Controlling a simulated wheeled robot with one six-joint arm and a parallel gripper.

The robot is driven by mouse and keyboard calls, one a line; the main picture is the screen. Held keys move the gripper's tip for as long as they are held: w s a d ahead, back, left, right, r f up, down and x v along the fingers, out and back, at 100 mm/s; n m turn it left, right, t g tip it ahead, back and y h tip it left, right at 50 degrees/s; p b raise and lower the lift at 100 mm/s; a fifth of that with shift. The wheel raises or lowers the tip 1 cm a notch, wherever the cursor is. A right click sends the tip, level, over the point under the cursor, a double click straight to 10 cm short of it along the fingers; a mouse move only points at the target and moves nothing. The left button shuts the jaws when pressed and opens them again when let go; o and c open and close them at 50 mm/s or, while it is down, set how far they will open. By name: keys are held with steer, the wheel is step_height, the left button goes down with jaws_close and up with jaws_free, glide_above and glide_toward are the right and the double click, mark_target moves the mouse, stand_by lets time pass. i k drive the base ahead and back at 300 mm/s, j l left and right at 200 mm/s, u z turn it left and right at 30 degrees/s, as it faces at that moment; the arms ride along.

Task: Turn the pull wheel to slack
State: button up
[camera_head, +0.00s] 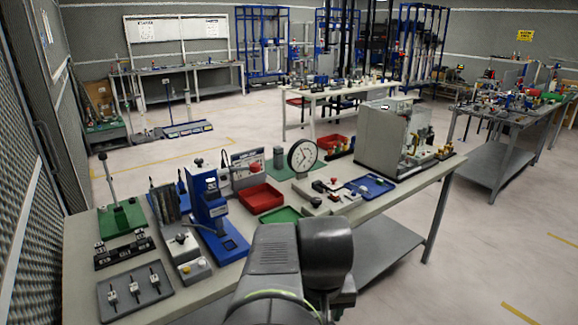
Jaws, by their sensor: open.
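I cannot pick out the pull wheel for certain among the small fixtures on the near bench (85,240). A blue upright fixture (208,205) stands left of the middle of the bench. A round white dial (302,157) with a dark rim stands at the back, right of the middle. A grey machine housing (382,138) with a clear front stands at the right end. My arm rises from the bottom centre, in front of the bench's near edge. Its jaws do not show; they are out of sight behind or below the arm links.
On the bench are a red bin (261,198), a green tray (281,215), a blue tray (371,185), a grey tray (134,291) with small parts and a green-based stand (122,217). Another bench (497,160) stands at the right. Pale floor between the benches is open.

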mark_target(315, 201)
steer(key=z, duration=0.35)
steer(key=i+j+u, duration=0.1)
steer(key=i+j, duration=0.15)
steer(key=i, duration=0.2)
steer(key=i+j, duration=0.2)
steer(key=i, duration=0.3)
steer(key=u, duration=0.05)
